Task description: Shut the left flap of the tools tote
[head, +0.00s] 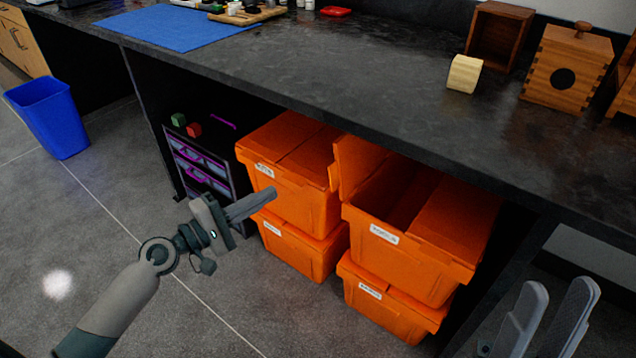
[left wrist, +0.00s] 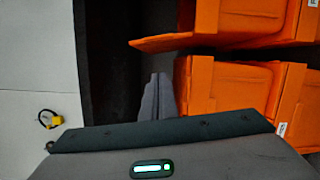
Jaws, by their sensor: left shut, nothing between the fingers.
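Four-sided orange totes with white labels are stacked under the bench; the label print is too small to read. The upper right tote (head: 405,262) has its left flap (head: 352,162) standing up and its right flap (head: 457,222) lying shut, with a dark opening between them. In the left wrist view an orange flap (left wrist: 165,42) juts out above the fingers. My left gripper (head: 272,193) is shut and empty, in front of the upper left tote and left of the raised flap. Its fingers show in the left wrist view (left wrist: 157,82). My right gripper (head: 566,284) is open and empty at lower right.
The upper left tote (head: 288,185) has both flaps shut. The dark bench top (head: 390,98) overhangs the totes. A drawer unit (head: 200,165) stands left of them, and a blue bin (head: 50,118) stands farther left.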

